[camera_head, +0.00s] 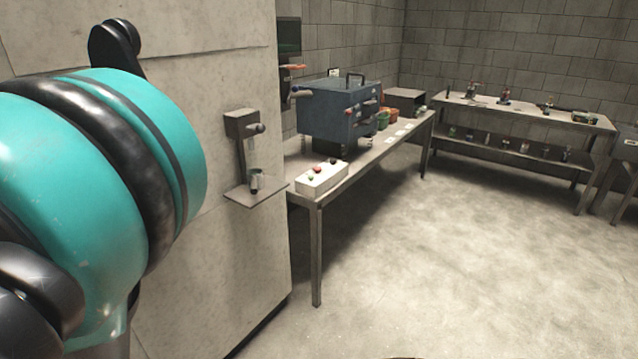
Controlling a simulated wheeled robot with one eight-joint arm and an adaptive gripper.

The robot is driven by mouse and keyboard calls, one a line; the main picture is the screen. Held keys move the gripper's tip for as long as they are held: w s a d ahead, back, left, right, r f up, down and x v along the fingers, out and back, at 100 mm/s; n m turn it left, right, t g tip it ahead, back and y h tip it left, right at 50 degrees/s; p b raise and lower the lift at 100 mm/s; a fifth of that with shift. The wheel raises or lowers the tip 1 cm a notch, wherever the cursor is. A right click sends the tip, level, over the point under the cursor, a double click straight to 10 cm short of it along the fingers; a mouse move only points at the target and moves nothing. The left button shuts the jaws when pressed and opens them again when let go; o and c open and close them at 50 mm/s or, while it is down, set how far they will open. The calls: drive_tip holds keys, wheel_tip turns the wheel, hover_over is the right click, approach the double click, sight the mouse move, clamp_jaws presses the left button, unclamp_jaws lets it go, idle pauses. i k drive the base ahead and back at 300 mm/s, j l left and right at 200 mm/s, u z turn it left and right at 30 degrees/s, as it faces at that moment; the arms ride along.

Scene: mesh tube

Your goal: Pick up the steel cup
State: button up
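A small grey metallic cup-like vessel (256,180) stands on a little shelf fixed to the side of the pale cabinet, left of the picture's middle. It looks like the steel cup, but it is too small to see its rim or inside well. A wall bracket with a short spout-like part sits just above it. My arm, teal and black, fills the left side of the picture, well apart from the cup. My gripper does not show.
The small shelf (240,196) juts from the pale cabinet (215,80). To its right, a long table (375,160) holds a blue machine (335,110) and a white box (322,177) with coloured knobs. A far bench (520,110) holds small items. The floor (440,260) is clear.

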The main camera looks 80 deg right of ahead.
sight(255, 186)
drive_tip(key=z, duration=2.05)
